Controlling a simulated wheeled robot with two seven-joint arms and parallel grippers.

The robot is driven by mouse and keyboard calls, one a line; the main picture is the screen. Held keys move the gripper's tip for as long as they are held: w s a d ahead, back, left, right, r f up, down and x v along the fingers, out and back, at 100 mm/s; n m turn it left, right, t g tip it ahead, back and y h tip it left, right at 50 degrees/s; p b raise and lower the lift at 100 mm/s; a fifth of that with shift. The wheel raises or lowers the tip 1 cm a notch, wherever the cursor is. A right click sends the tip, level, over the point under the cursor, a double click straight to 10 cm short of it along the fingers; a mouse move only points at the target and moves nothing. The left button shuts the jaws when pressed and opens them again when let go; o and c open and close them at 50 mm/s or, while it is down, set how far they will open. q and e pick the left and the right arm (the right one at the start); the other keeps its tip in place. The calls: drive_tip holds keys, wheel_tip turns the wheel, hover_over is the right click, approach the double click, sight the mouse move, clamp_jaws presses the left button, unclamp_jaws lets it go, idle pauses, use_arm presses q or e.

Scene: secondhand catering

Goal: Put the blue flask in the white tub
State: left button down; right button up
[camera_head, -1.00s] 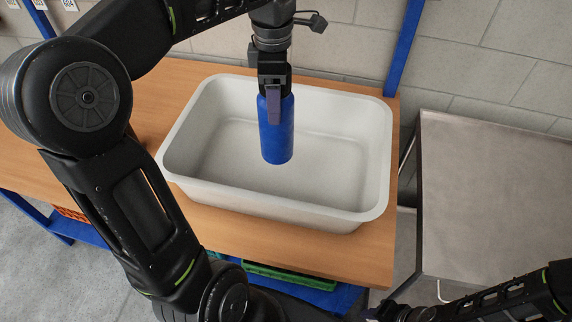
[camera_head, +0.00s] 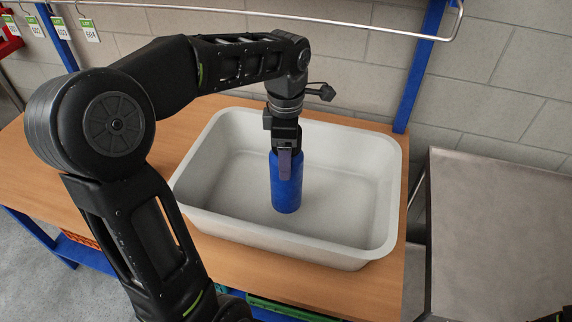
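The blue flask (camera_head: 286,190) is upright inside the outline of the white tub (camera_head: 225,222), near its middle. My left gripper (camera_head: 285,160) points down and is shut on the upper part of the flask, hiding its top. The flask's lower end shows against the tub's floor; I cannot tell whether it touches it. The white tub stands on the wooden bench and is otherwise empty. My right gripper is not in view.
The wooden bench (camera_head: 375,285) has blue posts and a metal rail (camera_head: 250,12) behind. A grey metal table (camera_head: 495,235) stands to the right across a gap. Tags (camera_head: 88,30) hang at the back left. A green crate (camera_head: 285,308) is below the bench.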

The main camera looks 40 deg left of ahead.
sight(286, 195)
use_arm(q)
wheel_tip(286, 195, down, 4)
drive_tip(key=shift+r, duration=0.2)
drive_tip(key=shift+f, duration=0.15)
drive_tip(key=shift+c, duration=1)
unclamp_jaws()
